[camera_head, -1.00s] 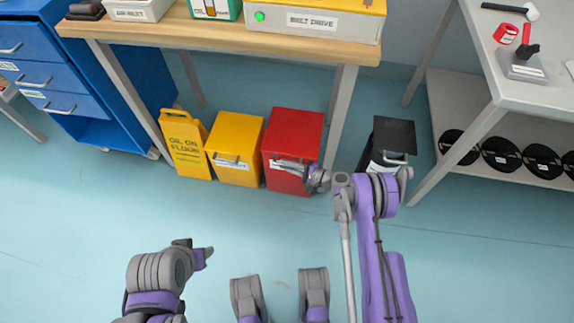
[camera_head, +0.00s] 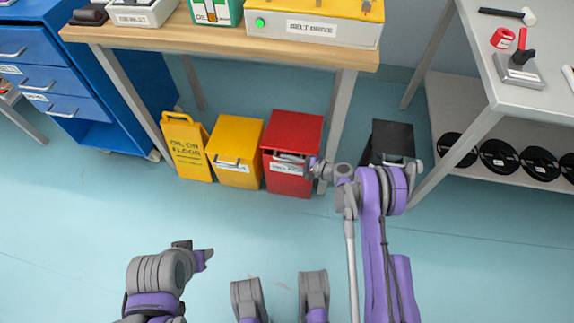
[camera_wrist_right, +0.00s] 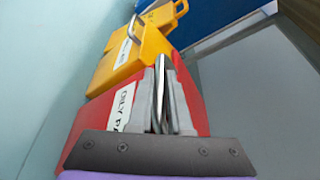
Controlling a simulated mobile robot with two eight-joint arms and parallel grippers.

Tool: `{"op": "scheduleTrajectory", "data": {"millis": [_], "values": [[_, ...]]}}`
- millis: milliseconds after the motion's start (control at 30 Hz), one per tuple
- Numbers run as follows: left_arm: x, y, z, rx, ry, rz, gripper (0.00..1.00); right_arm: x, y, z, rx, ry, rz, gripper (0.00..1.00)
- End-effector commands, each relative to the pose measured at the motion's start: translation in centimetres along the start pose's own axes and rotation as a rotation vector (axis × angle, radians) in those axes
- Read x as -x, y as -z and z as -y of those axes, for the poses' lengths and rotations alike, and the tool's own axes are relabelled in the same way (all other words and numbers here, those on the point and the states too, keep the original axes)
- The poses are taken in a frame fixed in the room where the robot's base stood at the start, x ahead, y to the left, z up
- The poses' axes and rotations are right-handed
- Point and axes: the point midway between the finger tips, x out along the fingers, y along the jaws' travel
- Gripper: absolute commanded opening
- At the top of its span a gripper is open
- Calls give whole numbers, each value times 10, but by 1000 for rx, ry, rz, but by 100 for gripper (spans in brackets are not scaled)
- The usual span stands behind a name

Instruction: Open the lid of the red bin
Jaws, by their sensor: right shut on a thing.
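The red bin (camera_head: 296,130) stands on the floor under the wooden bench, at its right end. A pale label is on its front, and its lid looks down in the head view. My right gripper (camera_head: 291,158) reaches the upper front of the bin from the right. In the right wrist view its fingers (camera_wrist_right: 162,92) are closed together on the grey bar handle in front of the red bin (camera_wrist_right: 92,122).
A yellow bin (camera_head: 236,140) stands left of the red bin, with a yellow floor sign (camera_head: 183,148) beyond it. A black bin (camera_head: 391,136) stands to the right, behind my right arm. A bench leg (camera_head: 341,105) is close beside the red bin. The front floor is clear.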

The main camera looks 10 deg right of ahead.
Motion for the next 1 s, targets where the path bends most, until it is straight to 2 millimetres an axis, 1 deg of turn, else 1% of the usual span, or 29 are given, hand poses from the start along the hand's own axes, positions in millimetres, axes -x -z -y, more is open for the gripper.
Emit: {"op": "scheduleTrajectory", "data": {"millis": [33, 200, 400, 500, 700, 833, 1000], "values": [[6, 1, 0, 0, 0, -1, 50, 4, -8, 13, -32, -12, -2, 0], [14, 3, 0, 0, 0, -2, 50, 11, -23, 45, -153, -63, -1, 0], [20, 4, 0, 0, 0, -3, 50, 15, -35, 81, -278, -115, 0, 0], [21, 4, 0, 0, 0, -4, 50, 16, -38, 94, -327, -136, 0, 0], [22, 5, 0, 0, 0, -4, 50, 18, -41, 113, -391, -161, 0, 0], [22, 5, 0, 0, 0, -4, 50, 18, -42, 119, -411, -169, 0, 0], [22, 5, 0, 0, 0, -4, 50, 18, -42, 121, -417, -171, 0, 0]]}}
